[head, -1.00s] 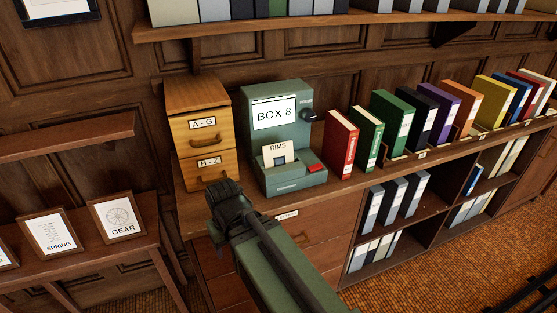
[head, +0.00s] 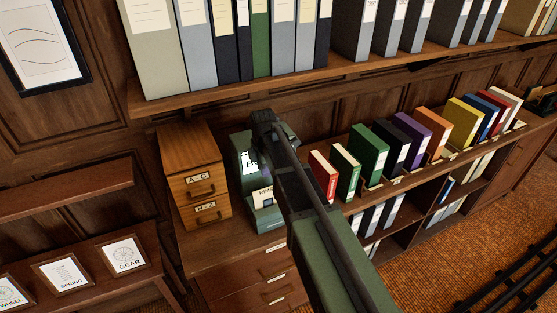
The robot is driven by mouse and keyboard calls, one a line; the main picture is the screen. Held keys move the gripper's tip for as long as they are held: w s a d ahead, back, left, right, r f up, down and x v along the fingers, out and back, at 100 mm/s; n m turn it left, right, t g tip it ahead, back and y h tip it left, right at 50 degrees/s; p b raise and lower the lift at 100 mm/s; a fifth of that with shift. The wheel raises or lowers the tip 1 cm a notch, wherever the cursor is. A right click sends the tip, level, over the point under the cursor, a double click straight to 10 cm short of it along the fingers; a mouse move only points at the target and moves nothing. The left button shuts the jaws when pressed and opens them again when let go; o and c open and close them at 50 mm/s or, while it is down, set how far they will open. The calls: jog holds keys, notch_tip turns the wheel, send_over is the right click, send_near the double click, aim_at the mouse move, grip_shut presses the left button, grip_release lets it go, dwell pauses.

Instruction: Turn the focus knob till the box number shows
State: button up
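The green-grey reader machine (head: 243,147) stands on the wooden cabinet, right of the card drawers. My arm crosses in front of it and hides most of its screen (head: 249,163). Only a sliver of black lettering shows on the white screen. The focus knob is hidden behind my arm. A card (head: 263,197) with partly hidden lettering sits in the slot at the machine's lower front. My gripper (head: 266,122) is at the far end of the arm, in front of the machine's top in the picture. Its fingers cannot be made out, nor whether it touches anything.
A two-drawer wooden card box (head: 188,163) stands close left of the machine. A red book (head: 322,175) and a row of coloured books stand to the right. A shelf of binders (head: 200,93) overhangs above. Framed cards (head: 124,255) lie on the left table.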

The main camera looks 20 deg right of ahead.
aim_at(266, 189)
notch_tip(266, 189, down, 12)
jog(key=b, duration=1.2)
jog(key=shift+f, duration=0.15)
grip_shut()
jog(key=shift+r, duration=0.2)
jog(key=shift+r, duration=0.1)
